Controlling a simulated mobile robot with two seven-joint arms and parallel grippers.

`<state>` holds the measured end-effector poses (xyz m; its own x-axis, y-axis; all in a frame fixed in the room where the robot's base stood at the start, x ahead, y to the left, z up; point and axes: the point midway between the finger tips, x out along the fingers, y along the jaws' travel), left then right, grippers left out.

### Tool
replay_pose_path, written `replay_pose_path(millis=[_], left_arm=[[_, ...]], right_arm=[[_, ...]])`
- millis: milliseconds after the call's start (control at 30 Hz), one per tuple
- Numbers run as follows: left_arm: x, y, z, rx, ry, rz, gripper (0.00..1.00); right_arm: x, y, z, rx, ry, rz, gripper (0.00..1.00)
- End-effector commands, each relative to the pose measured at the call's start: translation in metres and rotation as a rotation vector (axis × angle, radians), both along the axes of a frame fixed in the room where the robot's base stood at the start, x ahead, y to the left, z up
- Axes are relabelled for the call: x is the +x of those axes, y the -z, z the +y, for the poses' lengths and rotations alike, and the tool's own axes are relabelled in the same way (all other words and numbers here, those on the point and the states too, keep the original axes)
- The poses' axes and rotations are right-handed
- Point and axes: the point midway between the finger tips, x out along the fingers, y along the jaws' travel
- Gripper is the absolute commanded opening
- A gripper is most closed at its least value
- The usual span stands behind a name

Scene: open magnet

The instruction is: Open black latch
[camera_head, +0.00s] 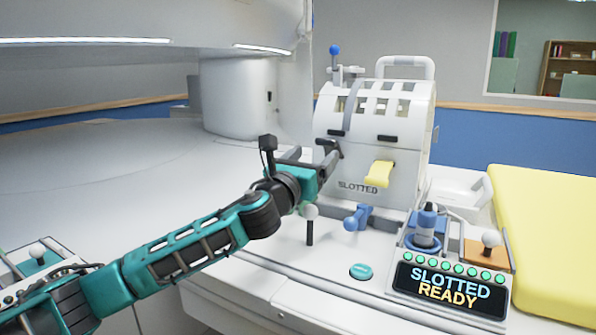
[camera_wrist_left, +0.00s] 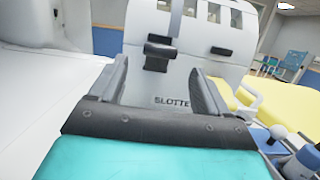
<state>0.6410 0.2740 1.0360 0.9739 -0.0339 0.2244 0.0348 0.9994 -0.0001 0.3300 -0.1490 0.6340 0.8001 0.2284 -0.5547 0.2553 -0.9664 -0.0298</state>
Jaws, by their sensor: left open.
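The white slotted housing (camera_head: 375,120) has a black latch on the left of its front. In the left wrist view the black latch (camera_wrist_left: 158,50) shows as a dark bar with a block below it. In the left wrist view the latch appears between and slightly beyond the fingertips (camera_wrist_left: 158,68). Contact cannot be told. A second dark piece (camera_head: 387,139) sits to the right, above a yellow latch (camera_head: 379,174). My right gripper is not in view.
A panel reading SLOTTED READY (camera_head: 450,290) is at front right, beside a yellow pad (camera_head: 545,230). The white surface (camera_head: 100,185) at left is clear.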

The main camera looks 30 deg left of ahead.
Motion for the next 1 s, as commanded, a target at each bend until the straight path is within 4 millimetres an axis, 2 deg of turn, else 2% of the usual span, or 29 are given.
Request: replay_pose_path(millis=[200,400,767,867,967,1000], left_arm=[[-0.038,0.010,0.001,0.001,0.001,0.003,0.77],[-0.059,0.014,0.002,0.000,0.000,0.002,0.77],[-0.064,0.015,0.002,0.000,0.000,-0.001,0.77],[-0.064,0.012,0.001,0.006,0.005,-0.006,0.70],[-0.061,-0.004,-0.007,0.059,0.041,-0.046,0.60],[-0.060,-0.016,-0.014,0.104,0.069,-0.078,0.56]], right_arm=[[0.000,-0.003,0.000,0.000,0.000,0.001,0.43],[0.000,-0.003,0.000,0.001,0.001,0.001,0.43],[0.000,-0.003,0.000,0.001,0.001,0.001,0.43],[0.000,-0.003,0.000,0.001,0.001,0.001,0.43],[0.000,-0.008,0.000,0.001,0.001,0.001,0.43],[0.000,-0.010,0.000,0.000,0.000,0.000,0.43]])
